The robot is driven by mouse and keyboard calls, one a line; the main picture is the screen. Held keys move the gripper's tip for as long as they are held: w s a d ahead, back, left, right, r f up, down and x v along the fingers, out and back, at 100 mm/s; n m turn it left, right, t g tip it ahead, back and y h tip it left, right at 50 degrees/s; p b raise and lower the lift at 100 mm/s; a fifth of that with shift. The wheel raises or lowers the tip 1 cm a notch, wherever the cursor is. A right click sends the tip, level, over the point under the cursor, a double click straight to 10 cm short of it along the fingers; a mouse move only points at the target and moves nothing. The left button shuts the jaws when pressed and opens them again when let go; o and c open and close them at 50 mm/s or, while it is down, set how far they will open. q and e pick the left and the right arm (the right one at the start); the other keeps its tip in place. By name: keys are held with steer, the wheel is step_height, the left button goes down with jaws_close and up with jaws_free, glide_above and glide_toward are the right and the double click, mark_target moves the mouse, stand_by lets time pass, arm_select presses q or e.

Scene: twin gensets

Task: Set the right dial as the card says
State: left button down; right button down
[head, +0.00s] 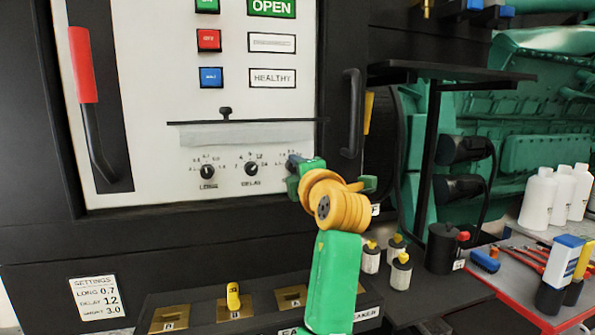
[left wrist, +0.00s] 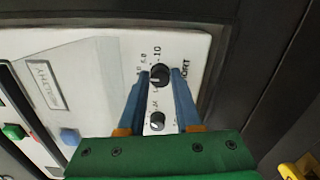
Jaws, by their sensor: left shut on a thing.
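The settings card (head: 95,298) at the lower left reads LONG 0.7, DELAY 1.2, and 3.0 on a blurred last line. The white panel has a left dial (head: 207,171) labelled LONG and a middle dial (head: 250,168) labelled DELAY. The right dial (left wrist: 159,75) is hidden behind my left gripper (head: 294,178) in the head view. In the left wrist view, my left gripper's blue fingers (left wrist: 161,76) are shut on this black dial, one on each side. Scale marks, including 10, show around it; its exact setting is unclear. My right gripper is not in view.
A black rail (head: 240,121) crosses the panel above the dials. A black door handle (head: 352,112) stands out to the right. Below is a ledge with a yellow switch (head: 233,296). White bottles (head: 540,198) and a red tray (head: 515,272) with tools lie at the right.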

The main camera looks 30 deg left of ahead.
arm_select(q)
steer(key=shift+f, duration=0.25)
stand_by(0.3)
steer(key=c, duration=0.8)
jaws_free()
steer(key=shift+o, duration=1)
steer(key=shift+s+r, duration=0.15)
steer(key=b+v, duration=0.3)
steer(key=v, duration=0.4)
